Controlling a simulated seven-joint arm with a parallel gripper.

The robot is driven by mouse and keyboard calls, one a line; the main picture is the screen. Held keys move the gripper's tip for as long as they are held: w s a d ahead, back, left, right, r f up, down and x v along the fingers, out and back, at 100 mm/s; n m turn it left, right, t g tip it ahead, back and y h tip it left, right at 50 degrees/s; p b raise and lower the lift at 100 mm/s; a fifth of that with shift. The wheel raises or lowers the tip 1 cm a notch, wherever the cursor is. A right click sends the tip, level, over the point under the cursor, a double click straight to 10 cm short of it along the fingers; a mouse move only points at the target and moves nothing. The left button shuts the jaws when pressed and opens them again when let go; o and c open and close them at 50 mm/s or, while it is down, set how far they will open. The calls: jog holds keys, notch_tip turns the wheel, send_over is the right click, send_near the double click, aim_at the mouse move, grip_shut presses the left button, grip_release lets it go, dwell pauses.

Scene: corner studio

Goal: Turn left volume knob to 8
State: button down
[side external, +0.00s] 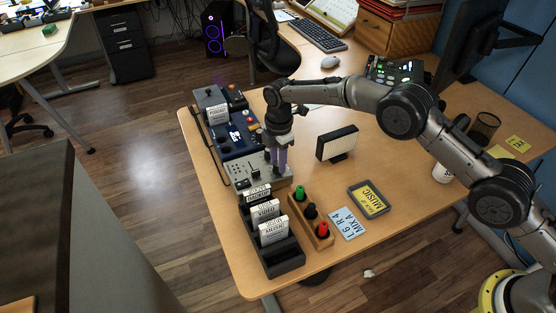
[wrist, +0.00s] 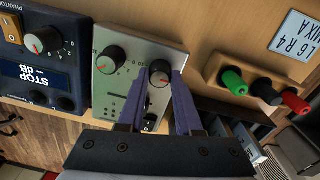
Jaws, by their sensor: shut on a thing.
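A silver panel (wrist: 130,48) carries two dark-skirted knobs with grey caps, side by side in the wrist view. My gripper (wrist: 161,80) has its purple fingers on either side of the right-hand knob (wrist: 160,70) in that view, shut on it. A small red mark shows on its cap; the number it points to is unreadable. The other knob (wrist: 110,61) stands free to its left, with scale marks around it. In the side external view my gripper (side external: 279,163) points down onto the far right part of the silver panel (side external: 243,172); the held knob is hidden there.
A blue unit (wrist: 38,72) reading STOP adjoins the panel. A wooden block (side external: 300,209) with green, black and red knobs, a black rack (side external: 289,260) of labelled cards and a MIX A L6 R4 card (side external: 347,223) are close by. The tabletop to the right is partly clear.

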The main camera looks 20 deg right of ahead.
jog(key=shift+m, duration=0.4)
jog(key=m, duration=0.5)
jog(key=shift+m, duration=0.4)
jog(key=m, duration=0.3)
jog(key=shift+m, duration=0.3)
jog(key=m, duration=0.3)
jog(key=shift+m, duration=0.3)
jog(key=m, duration=0.3)
jog(key=shift+m, duration=0.3)
jog(key=m, duration=0.3)
jog(key=shift+w+m, duration=0.1)
jog(key=shift+m, duration=0.3)
jog(key=m, duration=0.6)
jog(key=shift+r+m, duration=0.1)
jog(key=shift+m, duration=0.2)
